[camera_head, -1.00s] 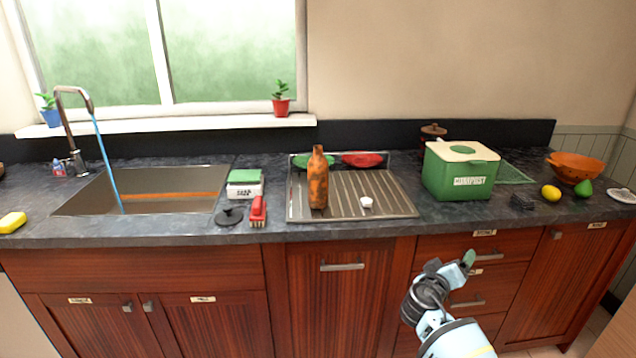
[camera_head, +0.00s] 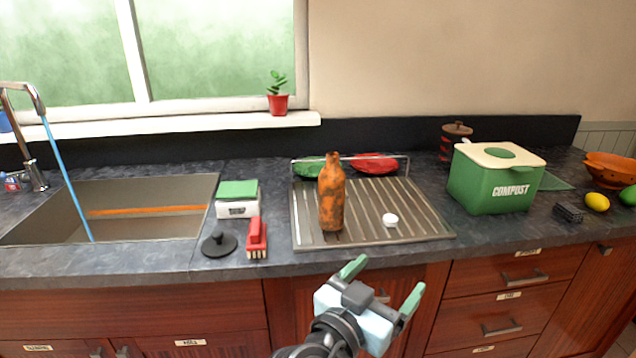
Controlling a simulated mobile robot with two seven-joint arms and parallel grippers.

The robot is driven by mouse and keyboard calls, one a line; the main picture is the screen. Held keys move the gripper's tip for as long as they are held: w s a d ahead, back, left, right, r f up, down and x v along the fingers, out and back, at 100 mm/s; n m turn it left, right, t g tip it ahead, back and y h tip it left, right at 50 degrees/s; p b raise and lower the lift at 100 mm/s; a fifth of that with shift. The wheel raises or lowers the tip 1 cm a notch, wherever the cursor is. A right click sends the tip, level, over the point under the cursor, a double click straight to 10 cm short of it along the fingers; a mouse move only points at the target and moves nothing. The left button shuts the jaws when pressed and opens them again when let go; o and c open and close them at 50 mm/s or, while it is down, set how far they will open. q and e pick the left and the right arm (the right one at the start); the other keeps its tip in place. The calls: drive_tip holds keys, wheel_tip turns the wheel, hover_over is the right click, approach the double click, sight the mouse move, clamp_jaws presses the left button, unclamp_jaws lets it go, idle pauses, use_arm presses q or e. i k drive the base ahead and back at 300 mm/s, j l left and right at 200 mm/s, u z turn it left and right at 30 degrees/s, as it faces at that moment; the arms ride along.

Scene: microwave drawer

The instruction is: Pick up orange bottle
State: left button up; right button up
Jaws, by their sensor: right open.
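The orange bottle (camera_head: 332,200) has dark patches and a narrow neck. It stands upright on the left part of the metal draining board (camera_head: 370,232). My right gripper (camera_head: 384,282) is in front of the counter's front edge, below and to the right of the bottle in the picture. Its two green-tipped fingers are apart, with nothing between them. It does not touch the bottle. My left gripper is not in view.
A small white object (camera_head: 390,219) lies right of the bottle. Green (camera_head: 308,168) and red (camera_head: 374,164) dishes are behind it. A red brush (camera_head: 257,238) and black plug (camera_head: 219,244) lie left. The green compost bin (camera_head: 494,181) stands right.

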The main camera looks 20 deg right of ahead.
sight(332, 176)
drive_tip(key=i, duration=0.95)
